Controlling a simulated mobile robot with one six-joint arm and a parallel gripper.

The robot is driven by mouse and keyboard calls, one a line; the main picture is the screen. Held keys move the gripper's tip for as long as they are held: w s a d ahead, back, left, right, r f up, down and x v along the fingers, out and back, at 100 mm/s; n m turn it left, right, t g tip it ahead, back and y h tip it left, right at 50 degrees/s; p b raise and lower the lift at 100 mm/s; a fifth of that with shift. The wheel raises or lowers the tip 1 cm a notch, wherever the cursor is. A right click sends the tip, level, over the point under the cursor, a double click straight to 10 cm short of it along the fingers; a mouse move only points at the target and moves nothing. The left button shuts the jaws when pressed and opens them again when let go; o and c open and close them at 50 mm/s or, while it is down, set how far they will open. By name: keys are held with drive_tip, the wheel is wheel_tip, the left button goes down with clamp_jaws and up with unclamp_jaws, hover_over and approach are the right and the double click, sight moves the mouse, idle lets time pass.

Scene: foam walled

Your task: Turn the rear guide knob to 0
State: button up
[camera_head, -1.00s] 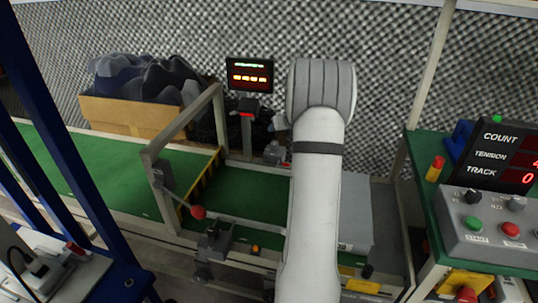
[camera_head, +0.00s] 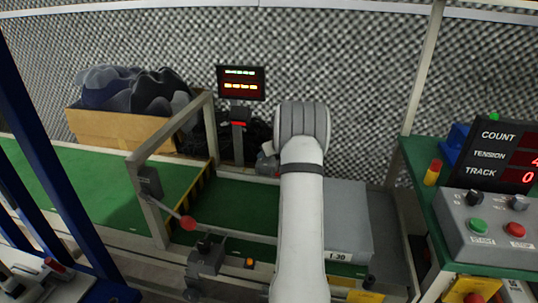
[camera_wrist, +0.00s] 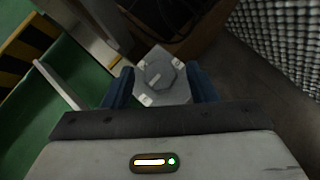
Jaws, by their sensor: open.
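The rear guide knob (camera_wrist: 158,74) shows in the wrist view as a grey dial on a pale plate (camera_wrist: 178,96). A light pointer mark on it points toward the lower left. Small labels sit around it, too small to read. My gripper (camera_wrist: 160,84) is open, with one blue finger on each side of the knob and plate; I cannot tell whether either touches. In the head view, a grey fitting (camera_head: 266,161) at the belt's rear edge sits beside my arm, which hides my gripper there.
A green conveyor (camera_head: 225,205) with a metal frame (camera_head: 150,150) and red-tipped lever (camera_head: 188,223) lies left of my arm. A control box (camera_head: 490,228) and display (camera_head: 505,155) stand right. A box of dark foam pieces (camera_head: 130,125) and a small screen (camera_head: 241,83) are behind.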

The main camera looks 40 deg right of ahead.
drive_tip(key=shift+c, duration=0.3)
drive_tip(key=c, duration=0.9)
drive_tip(key=shift+a, duration=0.1)
